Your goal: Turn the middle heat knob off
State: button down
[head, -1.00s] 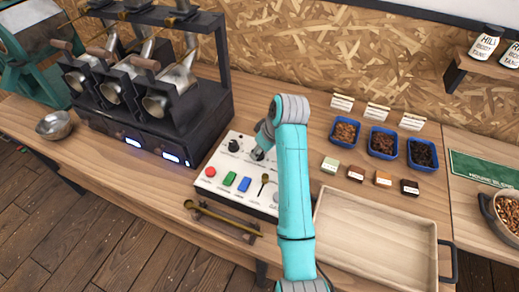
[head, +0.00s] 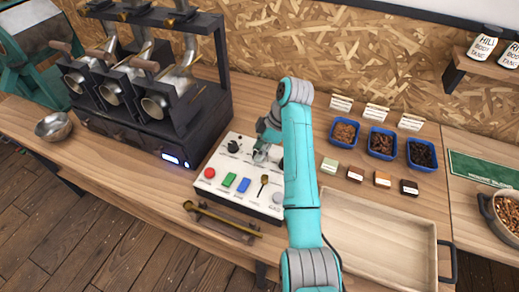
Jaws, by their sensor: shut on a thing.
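The white control panel (head: 212,187) lies on the bench right of the roaster. A black heat knob (head: 233,146) shows at the panel's upper left, and a dark knob (head: 281,163) shows partly at the right beside my arm. My gripper (head: 261,156) is down on the panel between them, shut on the middle heat knob, which its fingers mostly hide. The knob's pointer direction cannot be seen. The three-barrel roaster (head: 150,122) has one lit display (head: 174,160) at its right front; the other display areas look dark.
The panel also has a red button (head: 210,173), green (head: 229,180) and blue (head: 244,185) switches, and a small brass lever (head: 263,186). A brass scoop (head: 222,219) lies in front. A wooden tray (head: 380,205), sample blocks and blue bean trays (head: 381,141) stand right of my arm.

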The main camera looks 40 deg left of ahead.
jog(key=shift+d+f+n, duration=0.1)
jog(key=shift+f+n, duration=0.05)
jog(key=shift+n, duration=0.15)
jog(key=c, duration=0.8)
grip_release()
jog(key=shift+o, duration=0.2)
